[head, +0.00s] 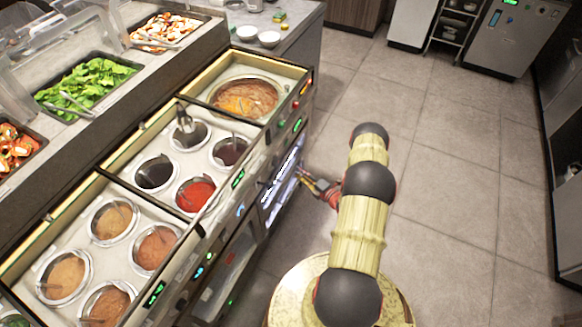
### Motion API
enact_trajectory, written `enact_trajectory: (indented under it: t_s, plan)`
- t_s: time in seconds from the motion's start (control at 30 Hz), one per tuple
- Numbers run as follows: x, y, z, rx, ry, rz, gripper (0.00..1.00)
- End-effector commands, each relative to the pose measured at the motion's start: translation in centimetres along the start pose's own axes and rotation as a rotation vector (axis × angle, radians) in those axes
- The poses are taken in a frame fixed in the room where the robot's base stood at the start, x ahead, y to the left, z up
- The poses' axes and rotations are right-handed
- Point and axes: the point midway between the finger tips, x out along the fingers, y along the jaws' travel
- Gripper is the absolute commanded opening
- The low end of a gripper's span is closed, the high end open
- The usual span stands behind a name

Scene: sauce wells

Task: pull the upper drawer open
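Bright metallic drawer fronts (281,190) show in the head view in the side of the sauce counter, below its right edge. They are seen steeply from above, so the upper drawer is hard to tell from anything below it. No drawer visibly sticks out. My gripper (306,178) is at the end of my yellow and black arm, just right of these fronts and pointing left at them. Its fingers are small in the picture. I cannot tell whether they touch a handle or whether they are open or shut.
The sauce counter holds wells of sauces (195,194) and a large pan (245,97). Trays of greens (88,86) and other food stand behind on a raised shelf. The tiled floor (460,210) right of my arm is clear. Steel appliances (510,38) stand at the far right.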

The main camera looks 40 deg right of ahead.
Motion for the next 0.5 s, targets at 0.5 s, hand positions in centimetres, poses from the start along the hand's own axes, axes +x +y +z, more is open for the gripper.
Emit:
enact_trajectory:
  t_s: [0.5]
  plan:
    - [6.5,-0.1,-0.1,-0.003,0.002,-0.001,0.29]
